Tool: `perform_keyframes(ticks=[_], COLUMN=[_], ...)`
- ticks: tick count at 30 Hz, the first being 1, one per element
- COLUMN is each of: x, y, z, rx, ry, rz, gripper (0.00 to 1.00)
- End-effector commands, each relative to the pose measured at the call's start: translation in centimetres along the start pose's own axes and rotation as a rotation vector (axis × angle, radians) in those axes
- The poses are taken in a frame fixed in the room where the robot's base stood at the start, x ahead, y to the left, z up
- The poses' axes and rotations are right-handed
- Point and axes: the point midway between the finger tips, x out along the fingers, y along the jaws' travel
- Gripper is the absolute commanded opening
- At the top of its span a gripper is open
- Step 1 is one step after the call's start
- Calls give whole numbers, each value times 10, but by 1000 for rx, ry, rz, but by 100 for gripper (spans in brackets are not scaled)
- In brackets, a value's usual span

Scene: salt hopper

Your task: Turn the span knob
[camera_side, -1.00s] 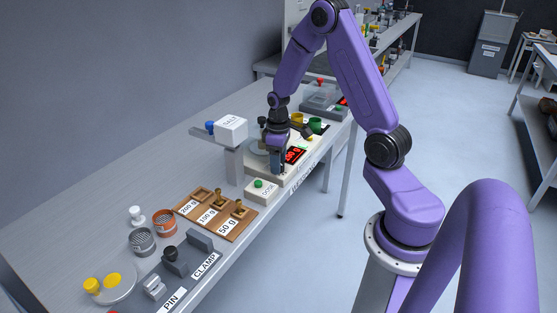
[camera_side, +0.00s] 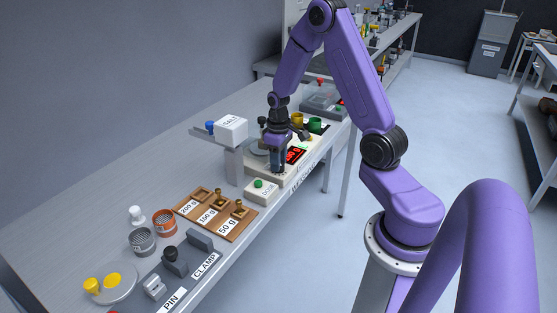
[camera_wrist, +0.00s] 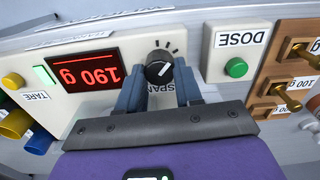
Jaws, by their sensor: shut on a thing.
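The span knob (camera_wrist: 158,68) is a small round black knob with a white pointer line. It sits on the pale scale housing (camera_wrist: 196,52), with tick marks around it and a partly hidden SPAN label below. My gripper (camera_wrist: 161,75) is shut on the span knob, one blue-grey finger on each side. The pointer slants toward the upper right in the wrist view. In the side view my gripper (camera_side: 278,168) reaches down to the scale front and hides the knob. The red display (camera_wrist: 84,70) reads 190 g, upside down in the wrist view.
The DOSE box with its green button (camera_wrist: 236,67) stands beside the scale. The wooden weight rack (camera_wrist: 270,86) lies beyond it. A yellow TARE button (camera_wrist: 12,81) and green and yellow cups (camera_wrist: 14,124) are on the other side. The salt hopper (camera_side: 231,130) stands close by.

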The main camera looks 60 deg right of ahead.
Motion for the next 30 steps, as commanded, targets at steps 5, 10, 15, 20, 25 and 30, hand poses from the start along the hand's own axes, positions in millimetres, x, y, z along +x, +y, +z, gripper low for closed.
perform_keyframes(ticks=[5, 10, 15, 20, 25, 30], x=[-1, -1, -1, -1, -1, -1], y=[0, 0, 0, 1, 1, 1], z=[0, 0, 0, 0, 0, 0], rx=[123, 224, 292, 327, 336, 335], ry=[0, 0, 1, 1, 1, 1], rz=[0, 0, 0, 0, 0, 0], gripper=[4, 4, 4, 4, 4, 4])
